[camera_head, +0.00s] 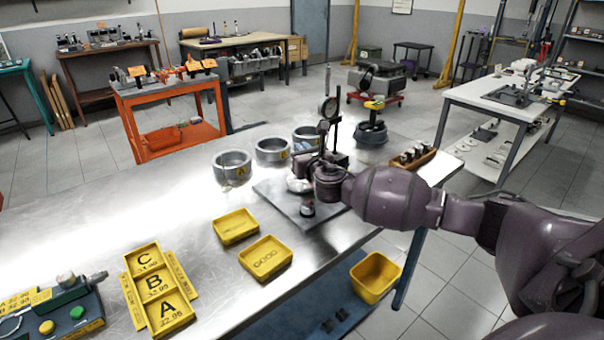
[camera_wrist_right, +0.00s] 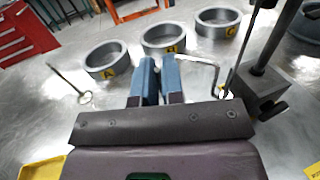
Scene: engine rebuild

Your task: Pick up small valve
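In the right wrist view a thin metal valve (camera_wrist_right: 68,83) with a long stem and a small round head is on the bench, left of my fingers and apart from them. I cannot clearly pick it out in the head view. My right gripper (camera_wrist_right: 160,70) has two blue fingers close together with a narrow gap between them, and no valve shows in that gap. In the head view my right gripper (camera_head: 328,186) is low over the dark plate (camera_head: 270,193), near the gauge stand, and its fingertips are hidden. My left gripper is not in view.
Several metal rings (camera_head: 232,167) stand along the bench's back edge. A dial gauge stand (camera_head: 329,110) rises beside my right gripper. Yellow trays (camera_head: 236,226) and a lettered A-B-C tray (camera_head: 143,259) lie at the front left. The bench between is mostly clear.

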